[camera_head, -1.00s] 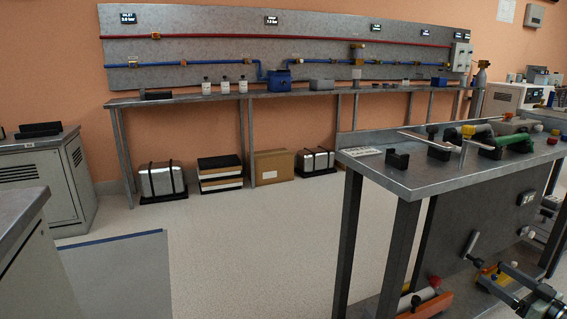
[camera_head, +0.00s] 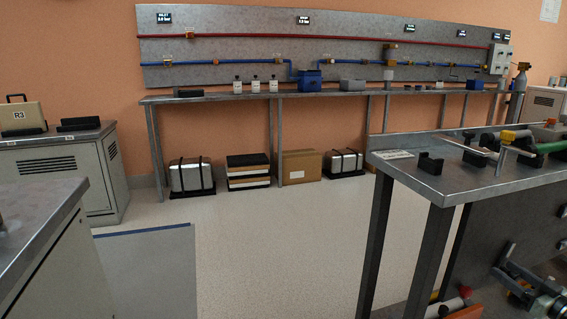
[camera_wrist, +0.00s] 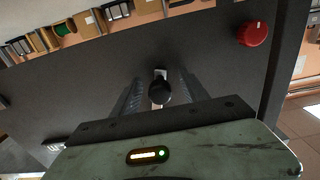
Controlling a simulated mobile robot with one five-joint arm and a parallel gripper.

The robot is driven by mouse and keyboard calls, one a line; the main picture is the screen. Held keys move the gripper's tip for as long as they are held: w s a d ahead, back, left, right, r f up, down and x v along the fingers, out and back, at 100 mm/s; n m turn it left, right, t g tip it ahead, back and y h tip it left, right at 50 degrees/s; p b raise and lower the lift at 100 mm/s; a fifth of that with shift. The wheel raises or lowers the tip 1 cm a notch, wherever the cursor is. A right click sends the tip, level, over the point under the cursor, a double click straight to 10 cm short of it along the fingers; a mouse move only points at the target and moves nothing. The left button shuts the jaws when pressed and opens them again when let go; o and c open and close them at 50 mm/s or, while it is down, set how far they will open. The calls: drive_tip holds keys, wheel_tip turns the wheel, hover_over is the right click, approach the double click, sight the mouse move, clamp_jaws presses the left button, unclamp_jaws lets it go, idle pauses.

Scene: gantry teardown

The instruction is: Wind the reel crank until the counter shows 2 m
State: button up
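In the wrist view a black knob (camera_wrist: 160,91), apparently the crank's handle, stands out from a dark grey panel (camera_wrist: 215,60). A pale piece shows just behind it. My gripper (camera_wrist: 161,84) has its two ridged grey fingers on either side of the knob, with gaps that look visible; I cannot tell whether either finger touches it. In the head view my gripper is at the lower right, beside the panel under the right-hand bench, and its fingers are not clear there. No counter reading is legible, and the reel cannot be made out.
A red knob (camera_wrist: 252,33) sits on the panel, right of the fingers. The right-hand bench (camera_head: 440,185) carries several parts, and its legs stand close to my arm. A cabinet (camera_head: 70,170) stands at the left. The floor (camera_head: 270,240) in the middle is clear.

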clamp_jaws()
drive_tip(key=shift+d, duration=0.1)
drive_tip(key=shift+w+d+f, duration=0.1)
drive_tip(key=shift+w+d, duration=0.05)
drive_tip(key=shift+d, duration=0.5)
drive_tip(key=shift+w+d+f, duration=0.1)
drive_tip(key=shift+w+d, duration=0.05)
drive_tip(key=shift+d, duration=0.45)
drive_tip(key=o, duration=1)
unclamp_jaws()
drive_tip(key=shift+c, duration=0.2)
